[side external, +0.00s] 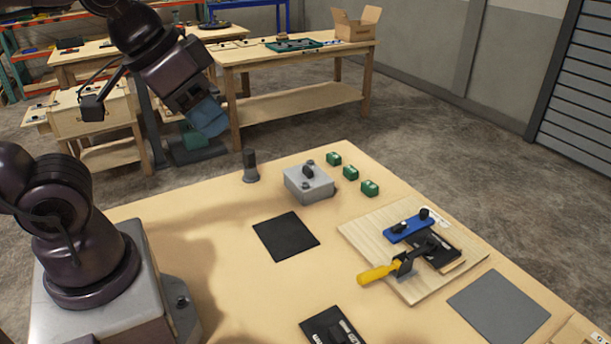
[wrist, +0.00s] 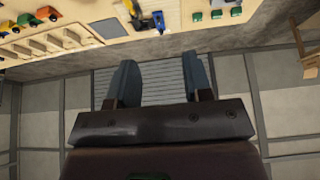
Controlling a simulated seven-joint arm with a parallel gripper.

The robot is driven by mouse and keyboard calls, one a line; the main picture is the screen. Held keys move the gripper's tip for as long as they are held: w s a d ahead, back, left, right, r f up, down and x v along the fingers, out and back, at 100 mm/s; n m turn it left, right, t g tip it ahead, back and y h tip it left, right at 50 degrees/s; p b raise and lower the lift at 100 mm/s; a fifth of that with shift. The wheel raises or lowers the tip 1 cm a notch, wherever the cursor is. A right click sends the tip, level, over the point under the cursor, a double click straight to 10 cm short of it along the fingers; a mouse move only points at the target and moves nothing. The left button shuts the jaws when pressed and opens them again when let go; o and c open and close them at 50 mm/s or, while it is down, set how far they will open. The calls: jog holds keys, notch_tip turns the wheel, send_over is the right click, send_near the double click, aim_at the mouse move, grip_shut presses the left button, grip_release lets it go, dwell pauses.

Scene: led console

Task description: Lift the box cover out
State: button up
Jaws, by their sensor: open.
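A grey box (side external: 308,184) with a black knob (side external: 308,171) and small dark round parts on its top sits on the table, at the middle of the side external view. Its top looks closed; I cannot make out a seam between cover and box. My gripper (side external: 207,117) is up in the air to the left of the box and well apart from it. In the wrist view my gripper (wrist: 160,64) has its two blue-grey fingers spread, with nothing between them. The grey box is not clearly visible in the wrist view.
Green blocks (side external: 351,172) stand right of the box, and a dark cylinder (side external: 250,166) stands left. A black mat (side external: 286,235) lies in front. A wooden board (side external: 410,287) carries a yellow-handled clamp (side external: 377,273) and blue bar (side external: 408,228). A grey pad (side external: 498,306) lies nearby.

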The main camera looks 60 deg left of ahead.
jog(key=n+g, duration=0.6)
jog(key=n, duration=1.2)
send_over(309, 169)
jog(key=a, duration=0.1)
notch_tip(309, 169, down, 25)
jog(key=shift+r, duration=0.1)
jog(key=shift+d+f, duration=0.25)
jog(key=shift+f, duration=1.1)
jog(key=shift+d+f, duration=0.2)
jog(key=shift+f, duration=1.15)
jog(key=shift+c, duration=0.4)
